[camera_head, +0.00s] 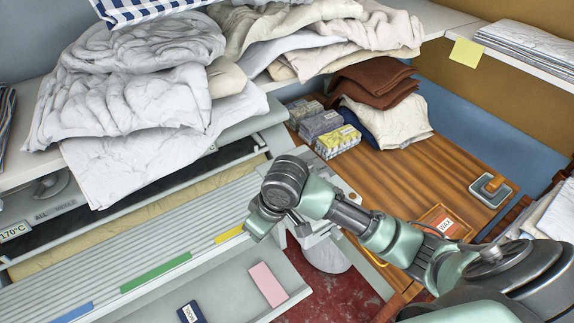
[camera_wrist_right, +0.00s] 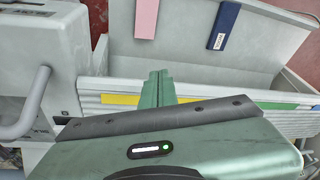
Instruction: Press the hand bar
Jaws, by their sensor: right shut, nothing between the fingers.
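The hand bar looks to be the long pale front strip (camera_head: 205,249) of the ironer, marked with blue, green and yellow bands. My right gripper (camera_head: 257,227) is at the bar's right end, by the yellow band. In the right wrist view its green fingers (camera_wrist_right: 157,85) are together, empty, and overlap the bar. I cannot tell whether they touch it. My left gripper is not in view.
Crumpled white linen (camera_head: 135,95) lies on top of the ironer. A tray below the bar holds a pink card (camera_head: 268,284) and a dark blue one (camera_head: 191,312). The wooden table (camera_head: 410,180) bears boxes, folded cloths and a wax tin. A grey handle (camera_wrist_right: 25,110) stands left in the wrist view.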

